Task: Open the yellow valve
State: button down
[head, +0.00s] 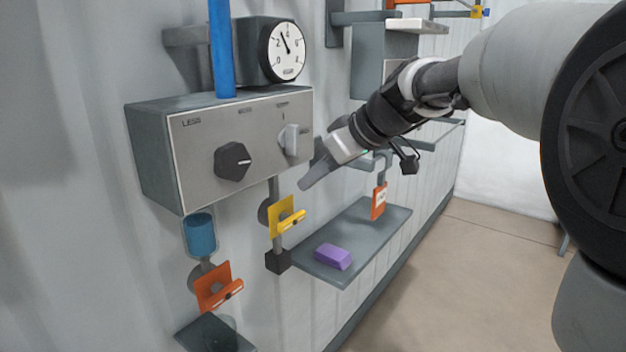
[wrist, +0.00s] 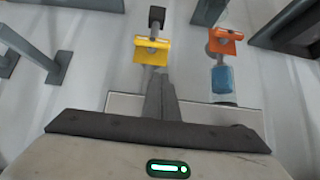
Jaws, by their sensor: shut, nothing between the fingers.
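The yellow valve (head: 284,217) has a square plate and a bar-shaped handle (head: 291,222). It sits on a pipe below the grey control box, above a dark block. It also shows in the wrist view (wrist: 151,50), upper middle. My gripper (head: 305,184) is shut and empty. In the head view it is just above and to the right of the yellow valve, with a visible gap in the picture. In the wrist view the shut fingers (wrist: 158,85) point toward the valve's pipe; whether they touch it cannot be told.
The grey control box (head: 177,155) with knobs is above the valve. An orange valve (head: 214,287) is lower left, under a blue cylinder (head: 201,235). A grey shelf (head: 375,222) with a purple block (head: 332,257) lies to the right. An orange tag (head: 379,201) hangs over the shelf.

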send_over(283, 221)
jog(key=s+d, duration=0.2)
notch_tip(283, 221, down, 5)
notch_tip(283, 221, down, 4)
jog(key=shift+w+d, duration=0.1)
jog(key=shift+d, duration=0.05)
jog(key=shift+f, duration=0.1)
jog(key=shift+f+t+b, duration=0.1)
jog(key=shift+t+b, duration=0.2)
jog(key=shift+b, duration=0.45)
